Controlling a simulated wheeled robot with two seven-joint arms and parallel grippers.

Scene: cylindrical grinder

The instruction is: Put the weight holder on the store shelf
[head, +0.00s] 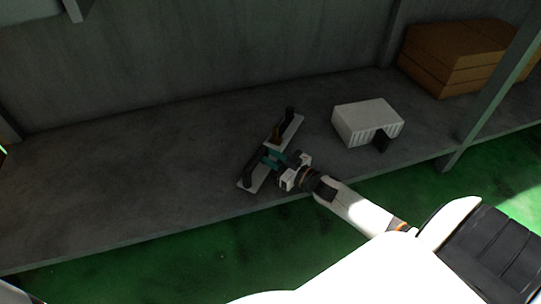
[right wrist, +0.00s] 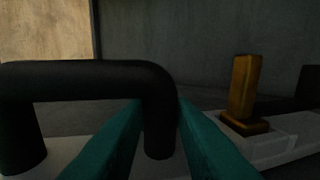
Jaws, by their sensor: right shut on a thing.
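The weight holder (head: 259,180) is a long pale plate with black handles and a brown-orange post (right wrist: 243,88). It lies at a slant over the grey shelf (head: 130,165), near the front edge; I cannot tell whether its underside touches the shelf. My right gripper (head: 272,158) has teal fingers and reaches in from the lower right. In the right wrist view, the fingers (right wrist: 160,135) are shut on one black handle (right wrist: 85,82) near its bent end. The fingers hide part of that handle. My left gripper is not in view.
A white ribbed box (head: 362,117) with a dark part at its front stands right of the holder. Brown stacked boxes (head: 455,60) stand at the back right. A grey post (head: 492,88) rises at the shelf's front right. The left side of the shelf is clear.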

